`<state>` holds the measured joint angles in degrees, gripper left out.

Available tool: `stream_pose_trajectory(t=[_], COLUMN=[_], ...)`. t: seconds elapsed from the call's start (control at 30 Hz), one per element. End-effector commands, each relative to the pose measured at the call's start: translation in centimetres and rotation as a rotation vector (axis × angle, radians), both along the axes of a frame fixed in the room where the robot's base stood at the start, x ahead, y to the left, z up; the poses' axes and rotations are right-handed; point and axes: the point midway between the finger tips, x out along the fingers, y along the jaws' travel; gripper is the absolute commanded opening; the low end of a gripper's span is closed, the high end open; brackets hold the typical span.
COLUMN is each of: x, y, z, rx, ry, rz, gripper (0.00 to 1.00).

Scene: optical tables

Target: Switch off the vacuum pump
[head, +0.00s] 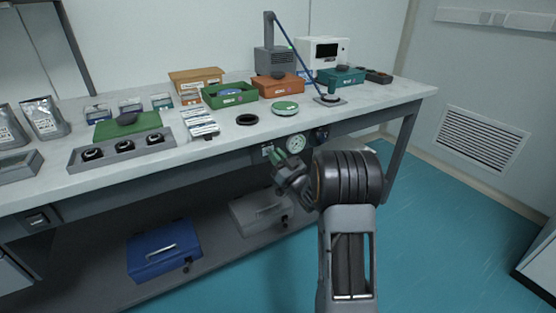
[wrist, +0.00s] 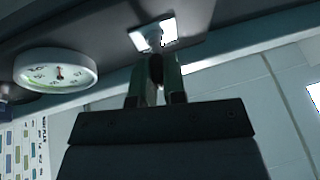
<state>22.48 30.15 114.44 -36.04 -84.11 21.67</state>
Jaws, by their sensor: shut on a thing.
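A small light switch plate (head: 267,150) is on the front edge of the bench, left of a round dial gauge (head: 297,143). In the wrist view the bright plate (wrist: 169,27) has a small pale switch lever (wrist: 152,40) standing out from it. My gripper (head: 277,157) is at the plate, and its green fingers (wrist: 156,75) are shut on the lever's end, which they partly hide. The gauge (wrist: 56,70) shows at the left of the wrist view. The lever's on or off position cannot be told, and I cannot identify the pump for sure.
The bench top (head: 75,180) holds trays, bins, pouches and a grey device (head: 275,60) at the back. A blue case (head: 163,250) and a grey case (head: 260,212) stand on the lower shelf. The teal floor (head: 430,230) at the right is clear.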

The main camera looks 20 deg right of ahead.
Motion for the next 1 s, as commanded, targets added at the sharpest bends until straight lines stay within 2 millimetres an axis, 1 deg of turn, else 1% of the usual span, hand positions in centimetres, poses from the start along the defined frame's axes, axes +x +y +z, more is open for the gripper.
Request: stream_pose_trajectory(t=[0.03, 0.07, 0.4, 0.6, 0.8, 1.0], x=[-0.1, -0.1, -0.2, -0.1, 0.1, 0.2], y=[0.4, 0.5, 1.7, 2.2, 2.4, 2.5], z=[-0.5, -0.5, -0.7, -0.5, -0.4, -0.2], rx=[0.0, 0.0, 0.001, 0.001, 0.001, -0.001], ry=[-0.001, 0.0, 0.0, 0.001, 0.002, 0.002], rz=[-0.041, -0.069, -0.377, -0.523, -0.629, -0.69], gripper=[0.0, 0.0, 0.0, 0.0, 0.0, 0.0])
